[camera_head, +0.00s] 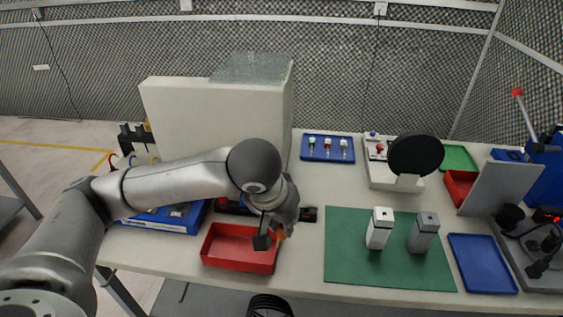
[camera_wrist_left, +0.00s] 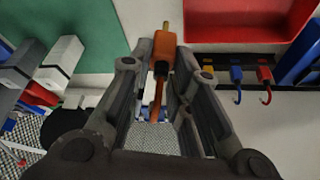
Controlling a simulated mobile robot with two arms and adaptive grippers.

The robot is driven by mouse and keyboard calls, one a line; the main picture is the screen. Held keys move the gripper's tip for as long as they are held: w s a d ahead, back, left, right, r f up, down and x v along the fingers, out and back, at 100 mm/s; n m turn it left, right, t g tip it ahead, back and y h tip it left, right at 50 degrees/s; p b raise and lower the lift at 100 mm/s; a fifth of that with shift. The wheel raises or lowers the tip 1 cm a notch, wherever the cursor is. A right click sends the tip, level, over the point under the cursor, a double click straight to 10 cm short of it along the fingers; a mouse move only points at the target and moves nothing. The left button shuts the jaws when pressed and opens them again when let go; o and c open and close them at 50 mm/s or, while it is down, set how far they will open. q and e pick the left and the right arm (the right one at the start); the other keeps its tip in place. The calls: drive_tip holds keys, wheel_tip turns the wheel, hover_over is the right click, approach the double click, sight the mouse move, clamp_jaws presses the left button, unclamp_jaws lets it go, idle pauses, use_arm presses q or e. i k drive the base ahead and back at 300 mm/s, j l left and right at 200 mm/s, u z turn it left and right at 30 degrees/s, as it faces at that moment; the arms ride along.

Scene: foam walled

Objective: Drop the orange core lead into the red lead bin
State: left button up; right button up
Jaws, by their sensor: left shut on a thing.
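The red lead bin (camera_head: 228,261) is a shallow open tray near the table's front edge; its visible floor looks empty. It also shows at the top right of the left wrist view (camera_wrist_left: 245,32). My left gripper (camera_head: 273,238) is at the bin's right side, pointing down. In the left wrist view its fingers (camera_wrist_left: 161,80) are closed around the orange core lead (camera_wrist_left: 163,55), an orange plug with a brass-coloured tip and a cord. In the head view only a bit of the orange lead (camera_head: 283,233) shows beside the fingers. My right gripper is not in view.
A green mat (camera_head: 345,264) with two upright blocks (camera_head: 379,230) lies to the right. A blue tray (camera_head: 480,262) is farther right. A big pale box (camera_head: 210,117) stands behind my arm. Blue and red hooked leads (camera_wrist_left: 236,75) hang near the bin.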

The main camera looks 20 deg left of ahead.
sight(241, 247)
drive_tip(key=i+j+u, duration=0.1)
drive_tip(key=u, duration=1)
drive_tip(key=k+z, duration=0.1)
drive_tip(key=z, duration=0.35)
